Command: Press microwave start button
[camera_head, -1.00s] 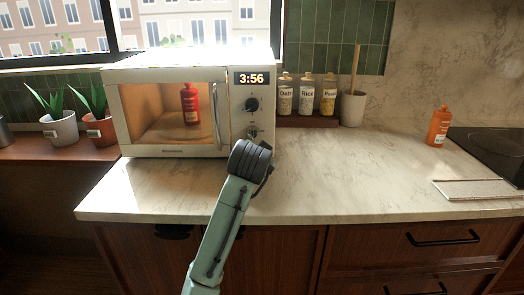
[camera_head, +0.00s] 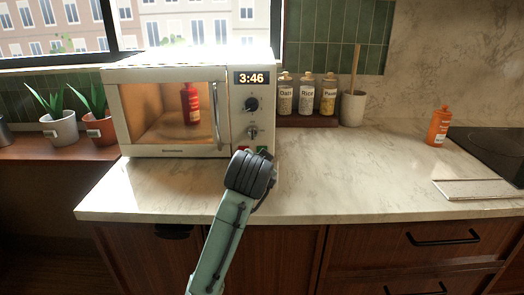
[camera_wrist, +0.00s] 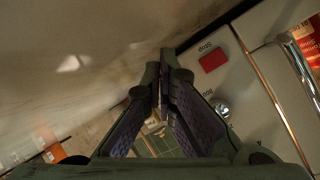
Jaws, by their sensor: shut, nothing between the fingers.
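The white microwave (camera_head: 175,151) stands on the counter with its door shut, its inside lit and a red bottle (camera_head: 191,103) in it. Its display (camera_head: 252,78) reads 3:46. Low on its panel are a red button (camera_head: 243,149) and a green button (camera_head: 262,150), partly behind my arm. In the wrist view the red button (camera_wrist: 213,60) is marked "Stop" and lies right of my fingertips; I cannot make out the green one there. My gripper (camera_wrist: 168,62) is shut and empty near the panel's lower part. My wrist hides its fingers in the head view.
Jars (camera_head: 307,97) and a utensil pot (camera_head: 352,107) stand right of the microwave. Potted plants (camera_head: 60,127) are at the left. The counter (camera_head: 350,180) in front is clear.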

